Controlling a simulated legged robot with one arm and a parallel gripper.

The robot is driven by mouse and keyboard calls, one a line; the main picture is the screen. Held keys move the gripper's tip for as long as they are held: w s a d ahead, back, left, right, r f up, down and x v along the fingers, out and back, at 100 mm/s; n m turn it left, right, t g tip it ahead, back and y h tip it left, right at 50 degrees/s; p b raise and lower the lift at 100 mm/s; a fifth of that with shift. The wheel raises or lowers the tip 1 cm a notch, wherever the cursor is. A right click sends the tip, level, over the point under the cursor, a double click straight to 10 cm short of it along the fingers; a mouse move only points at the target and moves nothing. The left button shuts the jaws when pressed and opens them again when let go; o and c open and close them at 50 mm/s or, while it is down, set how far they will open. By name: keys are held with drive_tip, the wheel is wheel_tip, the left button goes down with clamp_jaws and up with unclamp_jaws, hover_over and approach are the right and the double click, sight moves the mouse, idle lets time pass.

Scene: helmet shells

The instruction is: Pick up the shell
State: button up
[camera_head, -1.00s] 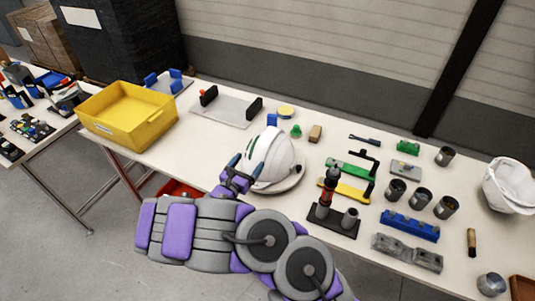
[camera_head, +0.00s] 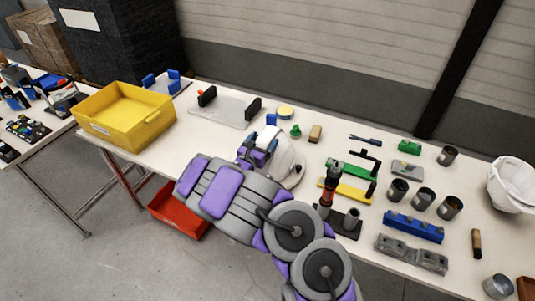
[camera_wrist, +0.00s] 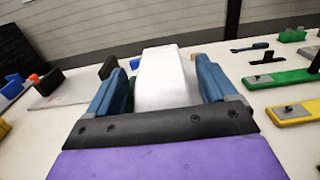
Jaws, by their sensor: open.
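The white helmet shell (camera_head: 289,163) sits dome up on the table, partly hidden behind my gripper and arm in the head view. My gripper (camera_head: 264,138) is open at the shell's upper left side. In the wrist view my gripper's blue fingers (camera_wrist: 163,82) stand on either side of a white raised part of the shell (camera_wrist: 166,75). Gaps seem to show beside it, but I cannot tell whether either finger touches it. A second white shell (camera_head: 512,186) lies at the table's right end.
A yellow bin (camera_head: 125,115) stands at the table's left end, with a grey plate fixture (camera_head: 222,110) beside it. Right of the shell are a tool stand (camera_head: 332,205), green and yellow bars, metal cups and a blue block (camera_head: 413,227). A red bin (camera_head: 180,212) is on the floor.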

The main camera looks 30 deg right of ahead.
drive_tip(key=shift+c, duration=0.3)
clamp_jaws()
idle(0.6)
